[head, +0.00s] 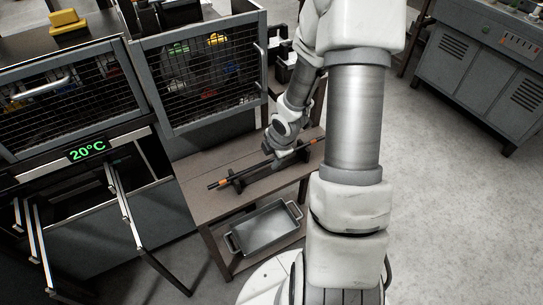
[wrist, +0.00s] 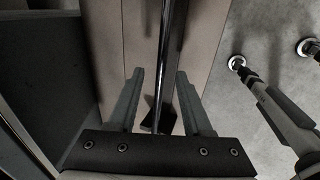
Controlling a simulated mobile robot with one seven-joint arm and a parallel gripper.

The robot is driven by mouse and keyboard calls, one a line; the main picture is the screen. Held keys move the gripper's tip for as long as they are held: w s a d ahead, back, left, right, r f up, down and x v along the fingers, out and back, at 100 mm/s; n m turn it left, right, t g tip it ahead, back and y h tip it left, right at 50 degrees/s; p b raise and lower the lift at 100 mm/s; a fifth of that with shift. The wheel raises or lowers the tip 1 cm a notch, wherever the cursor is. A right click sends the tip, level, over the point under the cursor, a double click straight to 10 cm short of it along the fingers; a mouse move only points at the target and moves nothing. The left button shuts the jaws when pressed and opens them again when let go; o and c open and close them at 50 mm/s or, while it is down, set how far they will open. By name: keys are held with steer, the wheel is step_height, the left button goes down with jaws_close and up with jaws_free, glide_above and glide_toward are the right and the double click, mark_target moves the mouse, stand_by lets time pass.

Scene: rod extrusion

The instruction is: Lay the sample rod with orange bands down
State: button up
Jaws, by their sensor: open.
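The sample rod (head: 248,172) is thin and dark with orange bands near its ends. It lies across dark supports (head: 236,184) on a brown wooden table. My gripper (head: 283,159) is low over the rod, right of its middle, and hides part of it. In the wrist view my gripper (wrist: 160,74) is open. The rod (wrist: 170,45) runs lengthwise between the two fingers, with a gap visible on either side. A dark support (wrist: 158,122) shows beneath the rod. The bands are not visible in the wrist view.
The wooden table (head: 203,205) has a lower shelf holding a metal tray (head: 266,230). Mesh-doored cabinets (head: 200,75) stand behind it. An oven-like unit with a 20°C display (head: 87,149) and open doors is at left. A grey machine (head: 480,70) stands at right, beyond open floor.

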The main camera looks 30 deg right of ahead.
steer(key=p+v, duration=1.2)
steer(key=v, duration=0.5)
steer(key=shift+r, duration=0.15)
steer(key=shift+s, duration=0.15)
